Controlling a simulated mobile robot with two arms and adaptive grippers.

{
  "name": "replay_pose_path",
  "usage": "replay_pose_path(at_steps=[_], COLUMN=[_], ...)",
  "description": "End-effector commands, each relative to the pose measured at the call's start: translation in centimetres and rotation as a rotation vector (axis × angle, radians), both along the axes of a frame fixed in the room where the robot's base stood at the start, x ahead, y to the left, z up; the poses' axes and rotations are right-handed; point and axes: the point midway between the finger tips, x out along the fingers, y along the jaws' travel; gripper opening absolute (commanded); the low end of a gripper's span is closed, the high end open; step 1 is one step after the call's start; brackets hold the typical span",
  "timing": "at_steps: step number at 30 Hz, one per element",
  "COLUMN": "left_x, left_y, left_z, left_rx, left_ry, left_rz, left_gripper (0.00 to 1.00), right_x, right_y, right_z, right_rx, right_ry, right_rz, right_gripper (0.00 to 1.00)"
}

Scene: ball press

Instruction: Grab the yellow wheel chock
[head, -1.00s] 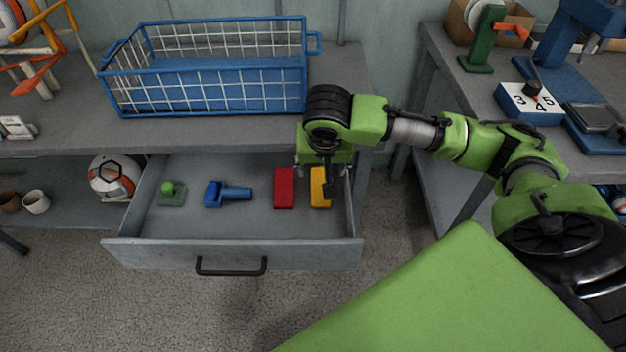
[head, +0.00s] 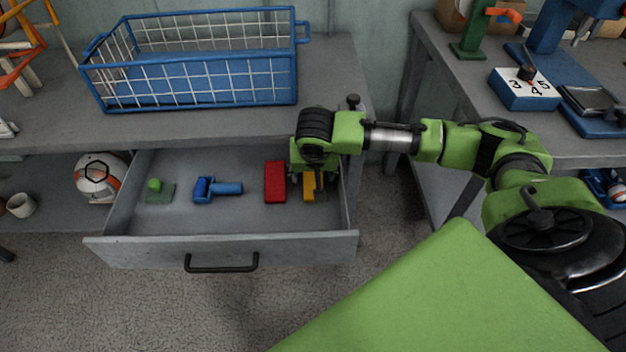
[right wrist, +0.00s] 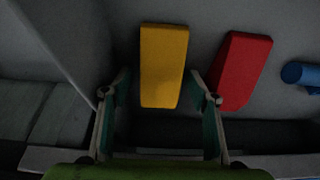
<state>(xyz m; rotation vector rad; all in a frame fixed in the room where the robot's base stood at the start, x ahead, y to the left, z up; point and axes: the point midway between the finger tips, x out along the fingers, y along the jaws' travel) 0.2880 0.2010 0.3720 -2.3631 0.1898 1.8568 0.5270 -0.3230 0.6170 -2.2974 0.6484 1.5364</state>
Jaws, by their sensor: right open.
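The yellow wheel chock (head: 308,187) lies in the open drawer, right of a red block (head: 275,182). My right gripper (head: 310,190) hangs over it and hides part of it in the head view. In the right wrist view the yellow chock (right wrist: 163,66) lies ahead of and between the two spread fingers of the right gripper (right wrist: 161,92). The fingers are open and I see no clear contact. The red block (right wrist: 242,70) is just outside the finger on the right. My left gripper is not in view.
The drawer (head: 222,248) also holds a blue tool (head: 215,189) and a green object (head: 156,190). Its right wall is close to the gripper. A blue wire basket (head: 195,75) stands on the tabletop above.

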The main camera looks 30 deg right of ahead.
Motion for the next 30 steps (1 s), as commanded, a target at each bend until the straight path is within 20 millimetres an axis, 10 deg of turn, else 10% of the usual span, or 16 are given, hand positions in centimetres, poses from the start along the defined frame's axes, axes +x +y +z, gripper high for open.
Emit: replay_pose_path(at_steps=[7,13,30], left_x=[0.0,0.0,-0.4], left_y=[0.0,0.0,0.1], left_z=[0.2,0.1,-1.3], left_rx=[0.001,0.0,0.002], left_ry=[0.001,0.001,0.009], left_rz=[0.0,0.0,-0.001], left_gripper=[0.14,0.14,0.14], right_x=[0.1,0.1,0.1], right_y=[0.0,0.0,0.0], right_z=[-0.1,-0.1,1.2], right_rx=[0.0,-0.001,0.001], right_ry=[-0.001,-0.001,-0.002], right_rz=[0.001,0.001,0.001], right_gripper=[0.54,0.09,0.09])
